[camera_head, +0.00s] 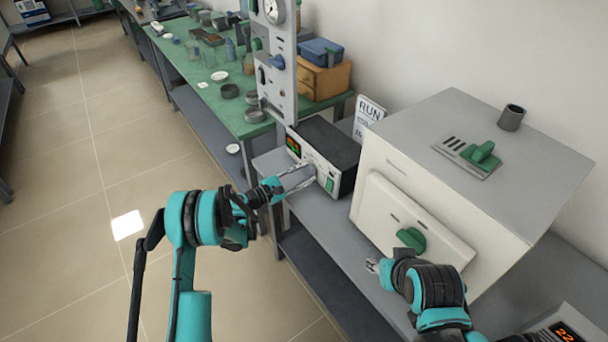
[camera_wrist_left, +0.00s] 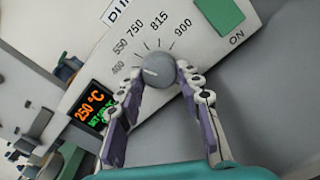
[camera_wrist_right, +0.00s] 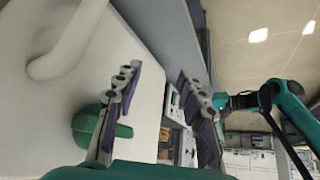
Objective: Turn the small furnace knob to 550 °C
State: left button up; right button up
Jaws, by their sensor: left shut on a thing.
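The small furnace control box (camera_head: 325,150) stands on the bench with its light panel facing my left arm. The grey round knob (camera_wrist_left: 158,68) shows in the left wrist view, with 550, 750, 815 and 900 printed around it. A display (camera_wrist_left: 95,108) beside it reads 250 °C in orange; its green set line is too small to read. My left gripper (camera_head: 312,170) is shut on the knob, one finger on each side, also in the left wrist view (camera_wrist_left: 158,78). The knob's pointer direction is unclear. My right gripper (camera_wrist_right: 160,80) is open and empty.
A large pale furnace (camera_head: 400,215) with a green handle (camera_head: 411,238) stands right, close to my right gripper. A green ON switch (camera_wrist_left: 220,14) is near the knob. A green table (camera_head: 235,115) with dishes lies behind. The floor at left is clear.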

pick_arm(q)
jog(key=shift+m, duration=0.6)
jog(key=o, duration=1.2)
jog(key=shift+c, duration=0.2)
jog(key=v, duration=1.2)
